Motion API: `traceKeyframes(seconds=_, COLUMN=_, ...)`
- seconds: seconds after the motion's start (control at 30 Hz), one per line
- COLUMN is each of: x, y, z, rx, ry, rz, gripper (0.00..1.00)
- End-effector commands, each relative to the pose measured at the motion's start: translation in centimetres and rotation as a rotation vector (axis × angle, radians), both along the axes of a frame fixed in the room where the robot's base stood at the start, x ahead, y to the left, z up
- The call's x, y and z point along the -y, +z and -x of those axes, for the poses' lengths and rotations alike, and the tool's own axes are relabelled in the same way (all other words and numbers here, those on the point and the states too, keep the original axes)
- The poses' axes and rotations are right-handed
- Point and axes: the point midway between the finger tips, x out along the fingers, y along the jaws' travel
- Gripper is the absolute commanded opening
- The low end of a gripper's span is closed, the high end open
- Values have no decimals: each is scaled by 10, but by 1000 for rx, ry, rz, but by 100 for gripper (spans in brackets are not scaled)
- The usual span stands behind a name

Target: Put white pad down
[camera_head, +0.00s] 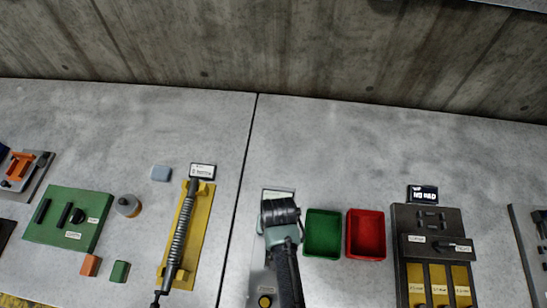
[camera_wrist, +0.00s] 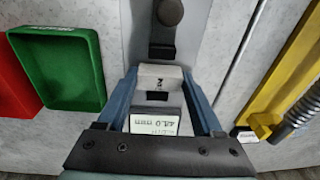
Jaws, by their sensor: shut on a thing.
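I cannot tell whether the pad touches the plate. In the head view my gripper (camera_head: 281,236) hangs over this plate (camera_head: 256,286) and hides the pad.
A small display reading 41.0 mm (camera_wrist: 155,124) stands at the plate's end. Green (camera_head: 323,233) and red (camera_head: 366,234) trays stand close right of my gripper in the head view. A yellow spring fixture (camera_head: 200,225) is left, a dark panel (camera_head: 431,219) right. The table behind is clear.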

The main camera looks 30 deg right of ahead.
Motion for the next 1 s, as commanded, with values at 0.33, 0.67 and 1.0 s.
traceKeyframes(seconds=0.33, x=0, y=-3, z=0, rx=2, ry=0, rz=1, gripper=4)
traceKeyframes(seconds=0.67, x=0, y=-3, z=0, rx=1, ry=0, rz=1, gripper=99)
traceKeyframes(seconds=1.0, x=0, y=9, z=0, rx=4, ry=-1, rz=1, gripper=99)
